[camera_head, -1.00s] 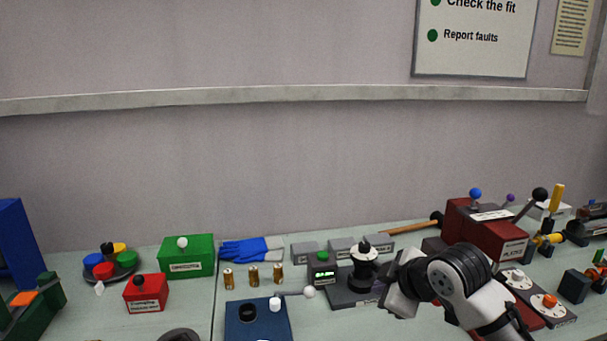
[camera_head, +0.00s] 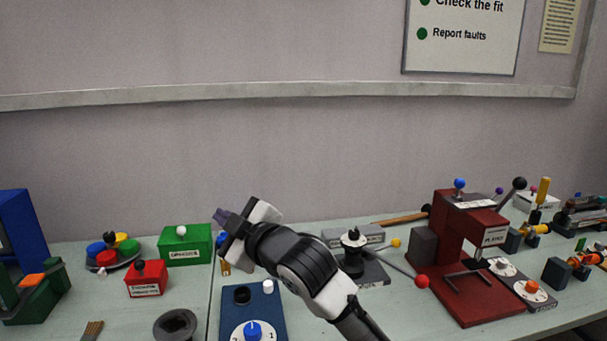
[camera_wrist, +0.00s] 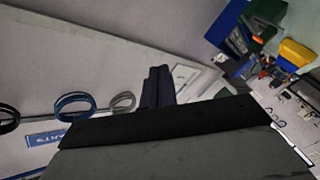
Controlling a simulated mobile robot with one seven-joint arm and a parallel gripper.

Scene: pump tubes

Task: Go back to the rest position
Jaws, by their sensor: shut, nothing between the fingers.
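My gripper (camera_head: 222,217) is raised above the workbench in the head view, in front of the back wall and just right of the green box (camera_head: 186,245). My arm comes in from the lower right. The dark fingers are together with nothing between them. They also show in the wrist view (camera_wrist: 157,87), close together over a tilted scene. My arm hides part of the bench behind it, including the blue gloves and most of the brass cylinders.
Below my arm is a blue panel with a knob (camera_head: 252,318). A red box (camera_head: 146,279) and a plate of coloured caps (camera_head: 124,262) stand left. A red press (camera_head: 468,235) and a red-balled lever (camera_head: 422,281) are right.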

